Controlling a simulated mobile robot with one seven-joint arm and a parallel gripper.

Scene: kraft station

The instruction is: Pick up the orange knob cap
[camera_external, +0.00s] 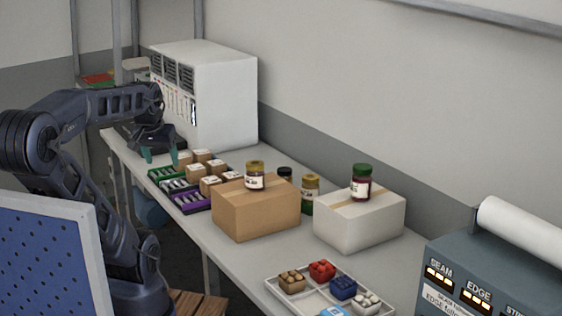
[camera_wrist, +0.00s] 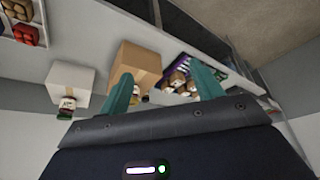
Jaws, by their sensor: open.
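I cannot make out an orange knob cap in either view. My gripper (camera_external: 160,155) is open and empty in the external view, above the far part of the bench, in front of the white cabinet (camera_external: 222,100) and near the green rack (camera_external: 163,173). In the wrist view, the two teal fingers of my gripper (camera_wrist: 163,88) stand wide apart with nothing held between them. The cabinet front has dark vents and small red and dark details, too small to tell apart.
Small brown boxes (camera_external: 209,184) sit beside the purple rack (camera_external: 190,201). A cardboard box (camera_external: 256,215) and a white box (camera_external: 360,223) carry jars. A tray (camera_external: 273,287) of coloured blocks and a grey machine (camera_external: 470,262) are nearer. Bare bench (camera_external: 240,260) runs along the front edge.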

